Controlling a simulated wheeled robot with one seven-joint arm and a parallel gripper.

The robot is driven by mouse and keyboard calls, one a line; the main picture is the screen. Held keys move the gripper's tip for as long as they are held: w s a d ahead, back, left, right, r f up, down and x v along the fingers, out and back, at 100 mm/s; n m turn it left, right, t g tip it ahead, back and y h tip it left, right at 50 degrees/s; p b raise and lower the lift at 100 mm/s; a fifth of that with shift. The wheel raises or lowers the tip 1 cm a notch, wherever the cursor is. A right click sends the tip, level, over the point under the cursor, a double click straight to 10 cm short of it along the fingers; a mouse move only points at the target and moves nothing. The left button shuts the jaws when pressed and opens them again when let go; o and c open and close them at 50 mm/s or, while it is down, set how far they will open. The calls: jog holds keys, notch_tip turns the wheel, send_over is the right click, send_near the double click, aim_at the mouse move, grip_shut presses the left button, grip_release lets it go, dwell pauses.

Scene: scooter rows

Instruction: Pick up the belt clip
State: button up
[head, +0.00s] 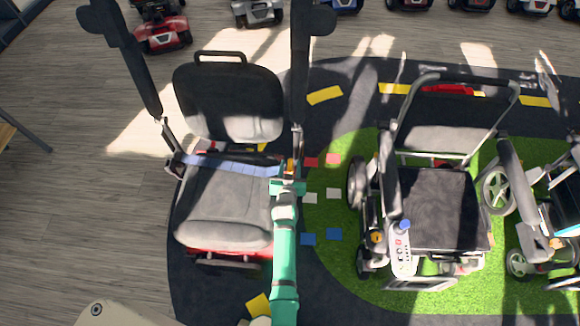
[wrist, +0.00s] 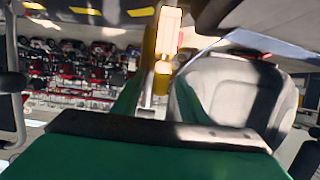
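The belt clip (head: 291,166) looks like a small orange-yellow piece at the right end of the blue lap belt (head: 225,165) on the grey scooter seat. In the wrist view it shows as a yellow piece with a bright pale face (wrist: 165,45), upright near the top centre. My green gripper (head: 288,183) is at the seat's right side, close by the clip. In the wrist view its two green fingers stand apart (wrist: 158,85), with the clip in line with the gap and seemingly beyond the tips. I see no firm contact.
The grey seat (head: 225,205) has dark raised armrests on both sides, the right one (head: 300,75) close to my gripper. A powered wheelchair (head: 440,205) stands to the right on green turf. More scooters (head: 160,30) line the back. Wooden floor at left is mostly clear.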

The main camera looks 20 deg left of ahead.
jog(key=shift+w+a+f, duration=0.15)
jog(key=shift+w+f, duration=0.05)
jog(key=shift+w, duration=0.2)
grip_shut()
jog(key=shift+r, duration=0.15)
